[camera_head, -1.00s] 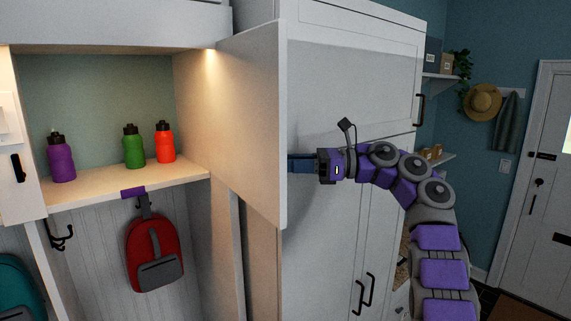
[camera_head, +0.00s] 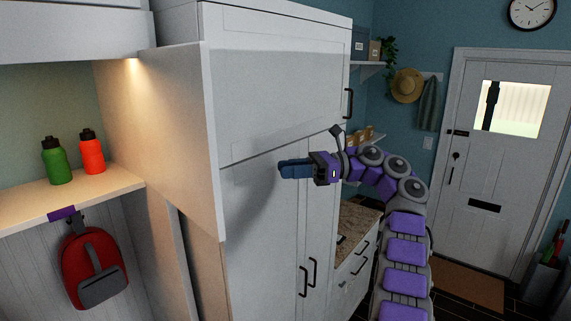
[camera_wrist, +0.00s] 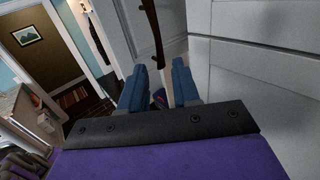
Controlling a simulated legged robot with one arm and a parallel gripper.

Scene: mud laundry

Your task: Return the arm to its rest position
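My arm (camera_head: 405,222) rises from the bottom right of the head view and bends left at the top. My gripper (camera_head: 281,169) points left in front of the tall white cabinet (camera_head: 262,235). In the wrist view my gripper (camera_wrist: 159,72) shows two blue fingers with a clear gap between them, so it is open. Nothing is visibly held. A small dark purple and red patch shows through the gap, too small to identify. Whether the fingers touch the cabinet cannot be told.
A lit shelf holds a green bottle (camera_head: 56,162) and a red bottle (camera_head: 92,152). A red backpack (camera_head: 92,268) hangs below. A counter (camera_head: 357,221) and a white door (camera_head: 490,165) are right.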

